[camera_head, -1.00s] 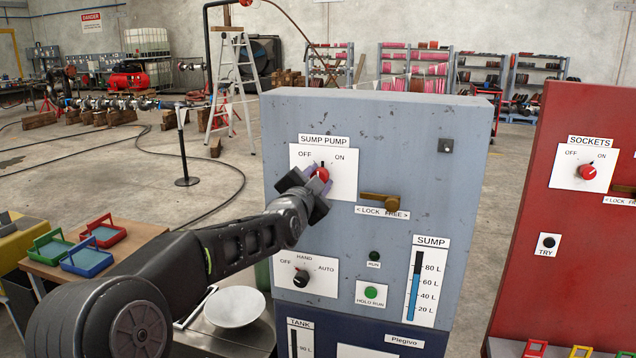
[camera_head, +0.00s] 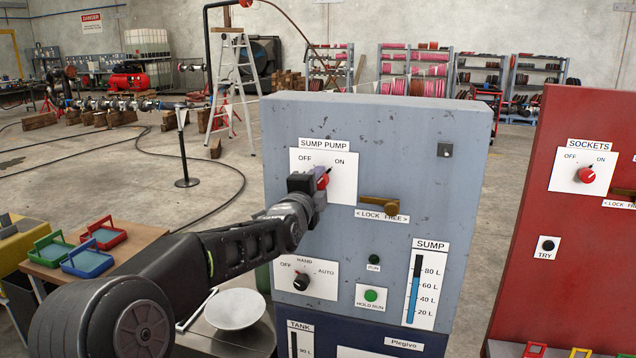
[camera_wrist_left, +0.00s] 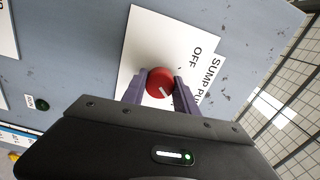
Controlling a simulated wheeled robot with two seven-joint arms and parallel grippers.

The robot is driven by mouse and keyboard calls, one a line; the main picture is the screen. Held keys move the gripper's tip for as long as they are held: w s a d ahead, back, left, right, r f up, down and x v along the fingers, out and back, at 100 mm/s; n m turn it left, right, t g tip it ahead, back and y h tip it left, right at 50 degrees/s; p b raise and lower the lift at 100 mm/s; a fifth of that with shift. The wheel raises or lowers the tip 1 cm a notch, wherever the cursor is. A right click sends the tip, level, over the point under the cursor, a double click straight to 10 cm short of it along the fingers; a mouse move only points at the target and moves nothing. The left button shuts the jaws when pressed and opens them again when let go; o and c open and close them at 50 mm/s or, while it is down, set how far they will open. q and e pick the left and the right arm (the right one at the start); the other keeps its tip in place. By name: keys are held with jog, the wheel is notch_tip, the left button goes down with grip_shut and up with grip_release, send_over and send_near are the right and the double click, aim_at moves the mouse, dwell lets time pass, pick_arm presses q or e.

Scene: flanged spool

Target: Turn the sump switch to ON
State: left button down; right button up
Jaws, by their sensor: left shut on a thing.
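The sump switch is a red round knob (camera_head: 323,181) on a white plate (camera_head: 345,165) marked SUMP PUMP, OFF at left and ON at right, on the grey cabinet. Its dark pointer tilts up and right, toward ON. My left gripper (camera_head: 316,184) is shut on the knob and hides its left side. In the left wrist view, the knob (camera_wrist_left: 160,82) sits between the two purple-grey fingers (camera_wrist_left: 158,90), its white line pointing down and right, away from the OFF label. The ON label is hidden there. My right gripper is not in view.
A brass lever (camera_head: 380,204) above a LOCK/FREE label sticks out just right of the plate. An OFF/HAND/AUTO selector (camera_head: 301,281) and a green button (camera_head: 371,295) are below. A red cabinet (camera_head: 560,240) stands at right. A white bowl (camera_head: 235,309) lies below my arm.

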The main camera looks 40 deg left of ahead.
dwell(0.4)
pick_arm(q)
jog(key=c, duration=0.9)
grip_release()
jog(key=shift+c, duration=0.2)
jog(key=shift+s, duration=0.15)
jog(key=b+v, duration=0.2)
jog(key=v, duration=0.5)
jog(key=shift+s+d, duration=0.15)
jog(key=shift+s, duration=0.1)
